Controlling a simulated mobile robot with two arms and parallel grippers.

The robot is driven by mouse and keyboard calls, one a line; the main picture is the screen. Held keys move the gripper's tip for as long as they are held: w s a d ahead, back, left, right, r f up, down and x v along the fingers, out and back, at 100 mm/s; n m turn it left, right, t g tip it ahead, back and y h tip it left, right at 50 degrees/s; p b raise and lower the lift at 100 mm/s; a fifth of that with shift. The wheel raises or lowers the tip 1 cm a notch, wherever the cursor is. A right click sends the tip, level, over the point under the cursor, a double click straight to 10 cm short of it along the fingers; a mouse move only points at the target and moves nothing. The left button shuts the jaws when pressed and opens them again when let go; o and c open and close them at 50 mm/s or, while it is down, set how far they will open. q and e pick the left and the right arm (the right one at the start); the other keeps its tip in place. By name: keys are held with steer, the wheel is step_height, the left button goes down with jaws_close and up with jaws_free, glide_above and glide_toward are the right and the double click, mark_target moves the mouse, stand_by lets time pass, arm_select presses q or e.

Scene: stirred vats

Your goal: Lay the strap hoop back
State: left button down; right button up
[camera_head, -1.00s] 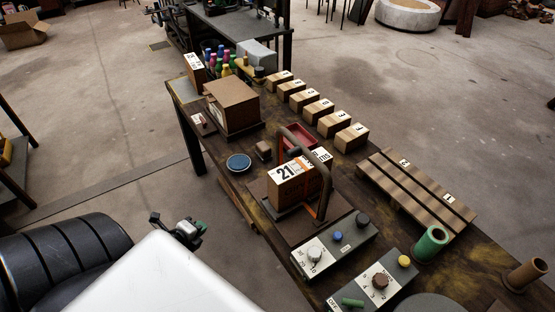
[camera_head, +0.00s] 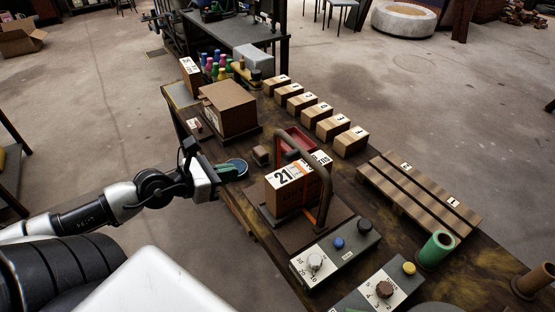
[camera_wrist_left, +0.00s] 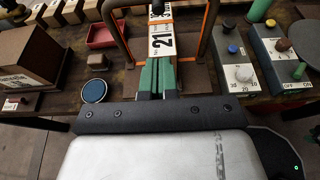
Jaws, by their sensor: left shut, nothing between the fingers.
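The strap hoop (camera_head: 327,186) is a brown metal arch standing upright over a cardboard box labelled 21 (camera_head: 285,195) on a dark base plate (camera_head: 290,237). In the left wrist view the hoop (camera_wrist_left: 205,35) rises on both sides of the box (camera_wrist_left: 161,38), with an orange strap beside it. My left gripper (camera_head: 238,170) is at the table's near edge, left of the box, apart from the hoop. Its green fingers (camera_wrist_left: 158,78) are shut and empty, pointing towards the box. My right gripper is not in view.
A blue round pad (camera_head: 238,163) lies close to my left fingers, partly hidden. A red tray (camera_head: 295,143) is behind the box. Control boxes with knobs (camera_head: 336,246) stand in front. A slatted pallet (camera_head: 420,190) and several small numbered boxes (camera_head: 318,117) line the far side.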

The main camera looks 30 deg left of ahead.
arm_select(q)
steer(key=shift+w, duration=0.1)
steer(key=p, duration=0.3)
glide_toward(286, 158)
steer(key=x, duration=0.7)
steer(key=shift+w+d+f, duration=0.1)
steer(key=shift+w, duration=0.05)
